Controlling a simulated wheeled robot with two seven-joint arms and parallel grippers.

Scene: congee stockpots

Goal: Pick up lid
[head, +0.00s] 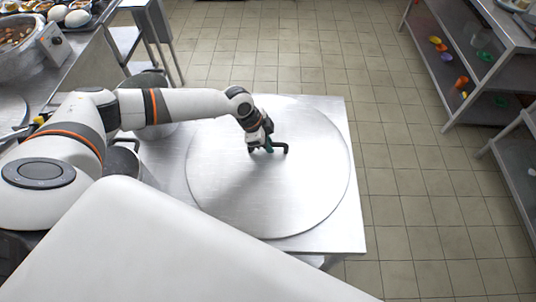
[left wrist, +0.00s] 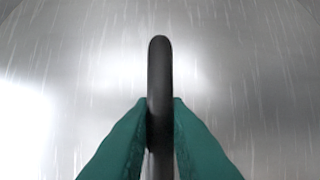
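The lid (head: 310,190) is a large round brushed-metal disc with a black handle (head: 284,149) near its middle. It appears level over a square metal table; whether anything is under it is hidden. My left gripper (head: 268,149) is at the handle. In the left wrist view the handle (left wrist: 160,70) stands between the two green fingers of my left gripper (left wrist: 160,115), which press against both its sides. The lid's surface (left wrist: 240,70) fills the background there. My right gripper is not in view.
The metal table (head: 345,225) has a bare strip around the lid. At the upper left a counter holds a pot of food (head: 18,40) and bowls. Metal shelves (head: 470,60) with coloured items stand at the right. Open tiled floor (head: 400,150) lies between.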

